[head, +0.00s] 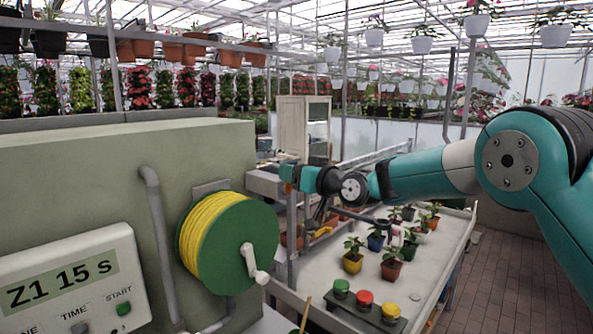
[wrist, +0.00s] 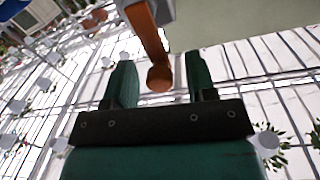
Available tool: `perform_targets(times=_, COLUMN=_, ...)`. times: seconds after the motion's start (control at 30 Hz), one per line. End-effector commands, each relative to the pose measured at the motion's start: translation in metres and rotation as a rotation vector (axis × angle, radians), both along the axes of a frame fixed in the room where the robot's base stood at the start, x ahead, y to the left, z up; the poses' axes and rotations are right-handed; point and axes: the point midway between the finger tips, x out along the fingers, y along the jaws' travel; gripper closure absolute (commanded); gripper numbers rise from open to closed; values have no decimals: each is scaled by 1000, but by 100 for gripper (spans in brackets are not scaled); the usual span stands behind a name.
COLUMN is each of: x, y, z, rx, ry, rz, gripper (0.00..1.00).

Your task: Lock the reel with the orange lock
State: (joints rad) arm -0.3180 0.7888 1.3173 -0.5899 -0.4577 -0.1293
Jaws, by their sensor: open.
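The reel (head: 240,262) has green discs, yellow hose wound on it and a white crank (head: 254,262). It is mounted on the side of the pale green cabinet. In the wrist view, an orange lever with a rounded end (wrist: 158,78), which looks like the orange lock, reaches down from a grey-white part. My gripper (wrist: 160,62) is open, with one green finger on each side of the lever and visible gaps between. In the head view, my gripper (head: 290,180) is small, right of and beyond the reel, with a bit of orange at its tip.
A control box (head: 70,282) reading "Z1 15 s" is on the cabinet (head: 130,150) at left. A grey pipe (head: 160,240) runs down beside the reel. A white bench (head: 335,278) holds several potted plants and a panel of green, red and yellow buttons. Brick floor (head: 505,275) lies clear at right.

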Motion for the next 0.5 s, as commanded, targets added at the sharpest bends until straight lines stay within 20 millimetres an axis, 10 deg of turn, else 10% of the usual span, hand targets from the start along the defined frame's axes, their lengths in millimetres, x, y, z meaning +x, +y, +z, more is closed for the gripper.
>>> perform_targets(times=0.07, x=0, y=0, z=0, rx=0, ry=0, rz=0, gripper=49)
perform_targets(times=0.27, x=0, y=-1, z=0, rx=0, ry=0, rz=0, gripper=95)
perform_targets(times=0.5, x=0, y=-1, z=-1, rx=-6, ry=-10, rz=0, gripper=98)
